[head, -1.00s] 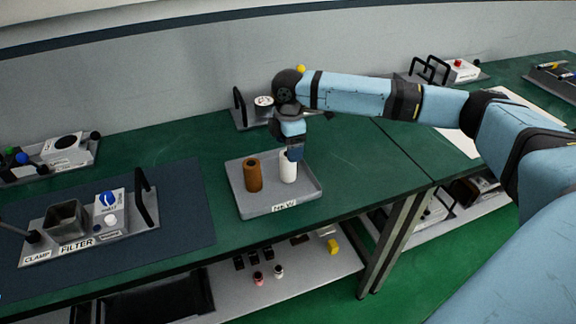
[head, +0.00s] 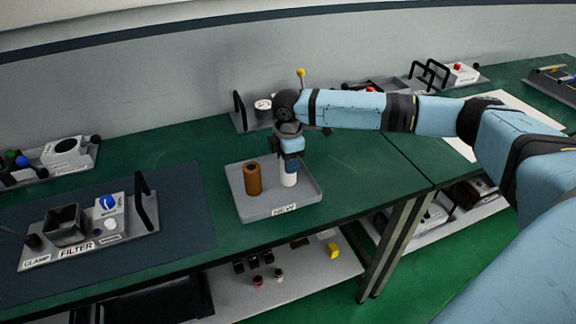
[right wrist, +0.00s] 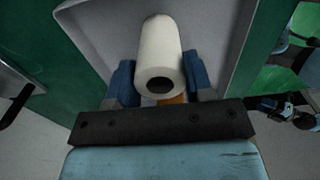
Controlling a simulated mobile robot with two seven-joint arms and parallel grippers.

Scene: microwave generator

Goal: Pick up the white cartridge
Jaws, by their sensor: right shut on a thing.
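The white cartridge (head: 289,180) stands upright in the grey tray labelled NEW (head: 262,212). My right gripper (head: 290,166) comes down over it from above and is shut on its upper part. In the right wrist view the white cartridge (right wrist: 160,55) is between the two blue fingers of my right gripper (right wrist: 160,85), with its dark end hole towards the camera. I cannot tell whether its base still touches the tray. The left gripper is not in view.
A brown cartridge (head: 253,178) stands in the tray just left of the white one. The FILTER fixture (head: 100,235) with a black handle sits on the dark mat at left. Another fixture with a handle (head: 240,112) stands behind the tray. Green table is clear between.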

